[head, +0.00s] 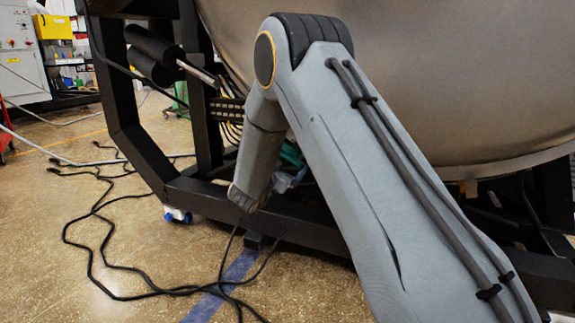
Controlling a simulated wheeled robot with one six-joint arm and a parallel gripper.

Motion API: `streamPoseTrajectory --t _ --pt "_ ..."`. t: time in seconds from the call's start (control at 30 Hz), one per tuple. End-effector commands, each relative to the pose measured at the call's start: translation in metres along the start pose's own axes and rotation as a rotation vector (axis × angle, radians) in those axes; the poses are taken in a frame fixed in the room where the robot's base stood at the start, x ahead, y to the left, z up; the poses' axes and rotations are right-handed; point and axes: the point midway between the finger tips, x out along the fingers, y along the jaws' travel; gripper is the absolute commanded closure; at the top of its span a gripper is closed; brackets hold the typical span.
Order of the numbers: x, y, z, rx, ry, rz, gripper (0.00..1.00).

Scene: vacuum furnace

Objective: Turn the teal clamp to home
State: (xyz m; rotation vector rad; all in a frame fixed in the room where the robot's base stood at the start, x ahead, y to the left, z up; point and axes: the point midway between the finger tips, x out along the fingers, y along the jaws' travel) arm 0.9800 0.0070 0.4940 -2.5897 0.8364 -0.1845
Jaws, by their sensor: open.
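A small patch of teal (292,154) shows low on the furnace frame, in the gap between my forearm and my upper arm. It may be the teal clamp, but most of it is hidden and I cannot tell which way it is turned. My arm hangs down in front of it. The bluish-grey end of my gripper (288,181) shows just below the teal patch, partly hidden behind my arm. Its jaws are open, and I see nothing held. I cannot tell whether it touches the teal part.
The big metal furnace vessel (430,80) fills the upper right, on a black frame (140,140). Black cylinders (152,52) stick out at its left. Loose black cables (95,240) lie on the floor. A grey cabinet (20,60) stands far left.

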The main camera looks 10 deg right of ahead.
Motion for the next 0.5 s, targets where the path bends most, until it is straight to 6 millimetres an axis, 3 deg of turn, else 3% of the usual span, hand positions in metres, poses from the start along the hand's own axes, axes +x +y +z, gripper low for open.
streamPoseTrajectory --t 0.3,0.5 --pt "0.0043 0.0018 -0.0016 0.000 0.002 0.003 0.05" --pt "0.0045 0.0022 -0.0016 0.000 0.002 0.003 0.39"
